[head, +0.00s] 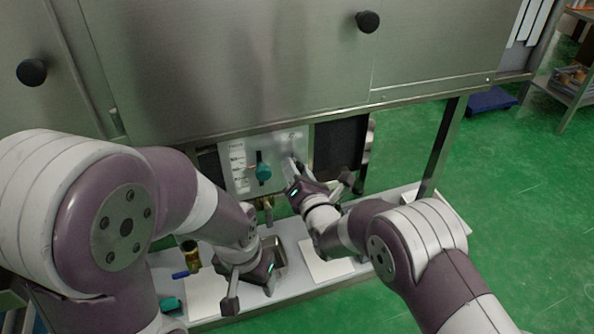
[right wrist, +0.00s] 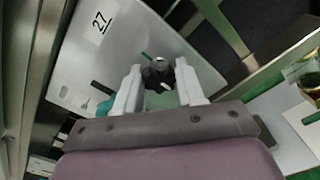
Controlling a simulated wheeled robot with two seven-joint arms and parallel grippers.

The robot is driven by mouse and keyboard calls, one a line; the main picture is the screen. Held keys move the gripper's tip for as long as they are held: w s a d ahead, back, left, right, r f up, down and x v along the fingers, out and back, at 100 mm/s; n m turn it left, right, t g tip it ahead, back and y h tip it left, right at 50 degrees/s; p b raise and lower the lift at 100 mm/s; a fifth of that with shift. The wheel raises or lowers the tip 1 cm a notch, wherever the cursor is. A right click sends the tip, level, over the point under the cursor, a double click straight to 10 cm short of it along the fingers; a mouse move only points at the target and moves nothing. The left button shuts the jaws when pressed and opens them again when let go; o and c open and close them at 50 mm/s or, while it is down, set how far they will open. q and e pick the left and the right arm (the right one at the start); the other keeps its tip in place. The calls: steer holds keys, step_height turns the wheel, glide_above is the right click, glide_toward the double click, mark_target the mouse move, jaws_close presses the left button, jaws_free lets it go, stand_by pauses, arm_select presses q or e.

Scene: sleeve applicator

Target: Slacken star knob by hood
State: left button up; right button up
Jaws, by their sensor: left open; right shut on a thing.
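A dark star knob (right wrist: 158,74) sits on the light grey panel (right wrist: 150,40), which carries a label "27". In the right wrist view it is between the two pale fingers of my right gripper (right wrist: 160,88), which is shut on it. In the head view my right gripper (head: 293,166) reaches the right side of the panel (head: 240,182) below the steel hood (head: 240,70) and hides most of the knob.
A teal handle (head: 263,172) is on the panel left of my right gripper. A brass fitting (head: 191,252) and a blue lever (head: 181,275) stand on the white bench (head: 345,278) at left. A steel leg (head: 440,150) stands at right, with open green floor beyond.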

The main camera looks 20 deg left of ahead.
steer(key=shift+f, duration=0.15)
stand_by(0.3)
steer(key=o, duration=1)
steer(key=shift+o, duration=0.2)
steer(key=shift+s, duration=0.1)
steer(key=p+v, duration=0.2)
steer(key=v, duration=1)
steer(key=shift+s+d+p, duration=0.2)
steer(key=shift+p, duration=0.1)
